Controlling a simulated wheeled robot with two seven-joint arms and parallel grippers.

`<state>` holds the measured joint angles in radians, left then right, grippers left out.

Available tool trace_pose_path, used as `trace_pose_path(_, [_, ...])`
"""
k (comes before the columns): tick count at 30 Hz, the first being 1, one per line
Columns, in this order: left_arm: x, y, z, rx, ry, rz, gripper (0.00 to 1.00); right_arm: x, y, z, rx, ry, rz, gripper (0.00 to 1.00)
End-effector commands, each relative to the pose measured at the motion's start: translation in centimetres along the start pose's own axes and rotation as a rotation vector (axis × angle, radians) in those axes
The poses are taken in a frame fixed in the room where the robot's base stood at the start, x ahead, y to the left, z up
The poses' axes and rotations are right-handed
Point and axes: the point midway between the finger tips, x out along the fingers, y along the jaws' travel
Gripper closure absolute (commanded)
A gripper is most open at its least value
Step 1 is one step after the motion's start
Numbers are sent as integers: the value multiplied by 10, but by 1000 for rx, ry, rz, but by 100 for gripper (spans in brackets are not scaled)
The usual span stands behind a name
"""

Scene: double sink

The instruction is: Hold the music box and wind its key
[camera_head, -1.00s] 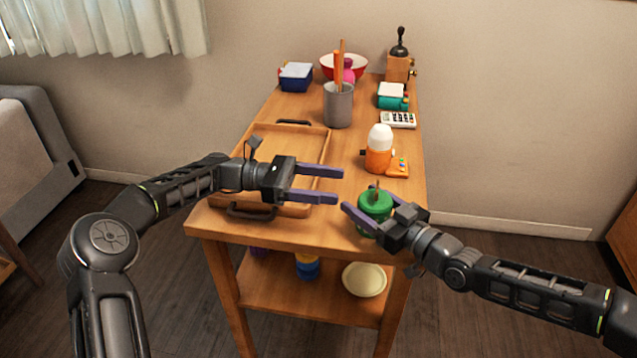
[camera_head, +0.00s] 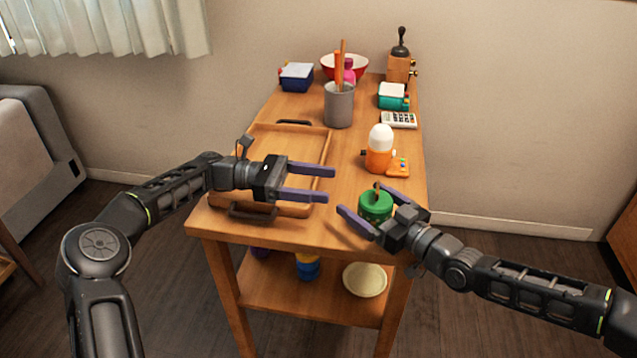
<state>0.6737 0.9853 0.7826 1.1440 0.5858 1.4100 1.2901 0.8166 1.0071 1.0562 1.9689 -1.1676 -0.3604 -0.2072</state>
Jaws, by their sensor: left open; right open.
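A round green object (camera_head: 376,207) with a small brown upright piece on top, perhaps the music box and its key, stands at the table's front right. My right gripper (camera_head: 360,198) is open. One finger is to its left and the other reaches along its right and far side; whether they touch it cannot be told. My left gripper (camera_head: 330,184) is open and empty, above the tray's right edge and left of the green object, its fingers pointing right.
A wooden tray (camera_head: 262,148) fills the table's left side. An orange object with a white dome (camera_head: 380,148) stands behind the green one. A grey cup (camera_head: 339,105), calculator (camera_head: 398,120), teal box (camera_head: 391,97), blue box (camera_head: 296,77), red bowl (camera_head: 329,66) and wooden grinder (camera_head: 398,68) stand farther back.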

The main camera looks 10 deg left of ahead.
Motion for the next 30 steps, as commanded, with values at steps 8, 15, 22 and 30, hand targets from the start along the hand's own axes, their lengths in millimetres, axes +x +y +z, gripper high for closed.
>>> trace_pose_path(8, [0, 0, 0, 0, 0, 0, 35, -5, 1, 0, 0, 0, 1, 6])
trace_pose_path(15, [0, 0, 0, 0, 0, 0, 35, -38, 2, 0, -1, -1, 4, 6])
trace_pose_path(22, [0, 0, 0, 0, 0, 0, 35, -86, 2, 1, -2, -2, 5, 6])
trace_pose_path(30, [0, 0, 0, 0, 0, 0, 35, -118, 0, 0, 0, 0, 1, 6])
